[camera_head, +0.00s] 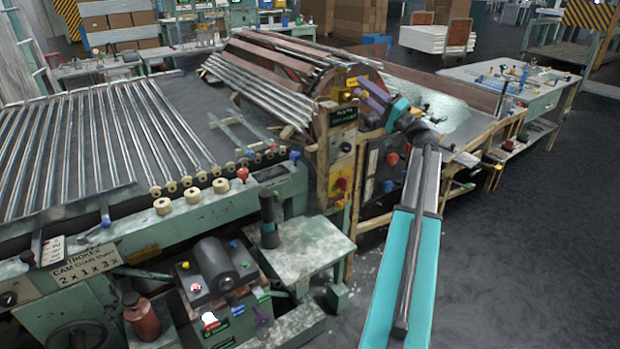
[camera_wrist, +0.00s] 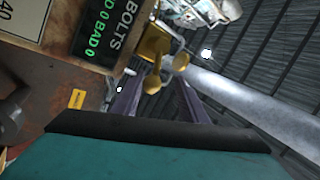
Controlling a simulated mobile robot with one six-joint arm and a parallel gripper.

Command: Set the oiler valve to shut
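A yellow fitting with rounded knobs is in front of my gripper in the wrist view (camera_wrist: 154,45); it may be the oiler valve, but no label naming it is legible. In the head view a yellow fitting (camera_head: 352,82) shows at the top of the wooden post, close to my fingertips. My gripper (camera_head: 359,88) has two purple fingers, which stand apart in the wrist view (camera_wrist: 158,82). One rounded knob appears between the fingertips and another just past the right one. I cannot tell whether either finger touches them. The valve's setting is not clear.
A black display panel reading BOLTS (camera_wrist: 103,30) is close on the left in the wrist view. The wooden post (camera_head: 322,150) carries a red knob on a yellow plate (camera_head: 342,184). A bench with rods (camera_head: 85,140) fills the left; open floor (camera_head: 530,240) lies right.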

